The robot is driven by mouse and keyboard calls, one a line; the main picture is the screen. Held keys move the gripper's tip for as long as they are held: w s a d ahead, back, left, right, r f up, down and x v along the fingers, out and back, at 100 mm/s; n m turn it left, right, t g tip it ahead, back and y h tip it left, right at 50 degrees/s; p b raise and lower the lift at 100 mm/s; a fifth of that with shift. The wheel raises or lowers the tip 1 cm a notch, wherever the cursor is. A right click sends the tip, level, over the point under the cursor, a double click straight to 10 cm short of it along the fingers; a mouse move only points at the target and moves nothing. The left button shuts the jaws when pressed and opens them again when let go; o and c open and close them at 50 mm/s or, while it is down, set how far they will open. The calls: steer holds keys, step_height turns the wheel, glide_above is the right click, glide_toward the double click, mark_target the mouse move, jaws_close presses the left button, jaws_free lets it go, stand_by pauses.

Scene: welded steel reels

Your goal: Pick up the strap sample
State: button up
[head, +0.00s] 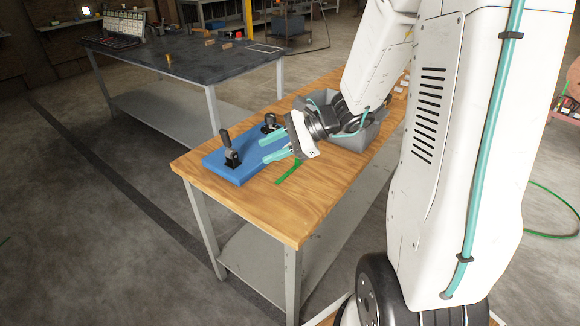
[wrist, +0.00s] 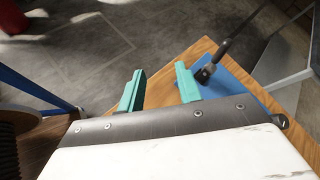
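The strap sample appears to be the flat green strip (head: 288,171) lying on the wooden bench top in the head view, to the right of the blue plate. I do not make it out in the wrist view. My gripper (head: 265,149) has teal fingers spread apart, pointing left over the blue plate, a little behind and left of the strip. The wrist view shows the two fingers (wrist: 160,69) apart with nothing between them, the bench corner and floor beyond.
The blue plate (head: 225,172) carries a black toggle clamp (head: 230,151) with an upright handle, close to my fingertips. A grey bin (head: 353,143) stands behind my wrist. The wooden bench (head: 300,218) is clear in front of the strip. A dark table (head: 190,65) stands behind.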

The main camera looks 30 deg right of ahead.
steer(key=w+d+f+m+t+h, duration=0.2)
steer(key=w+d+f+m+t, duration=0.2)
steer(key=d+f+m, duration=0.4)
steer(key=m+t+h, duration=0.2)
steer(key=m+h, duration=0.2)
steer(key=m, duration=0.1)
glide_toward(297, 159)
steer(key=x, duration=0.3)
steer(key=shift+d+r, duration=0.15)
steer(key=shift+d, duration=0.05)
steer(key=shift+w+f, duration=0.25)
steer(key=shift+w, duration=0.1)
steer(key=x, duration=0.7)
steer(key=shift+a, duration=0.1)
steer(key=shift+s, duration=0.1)
jaws_close()
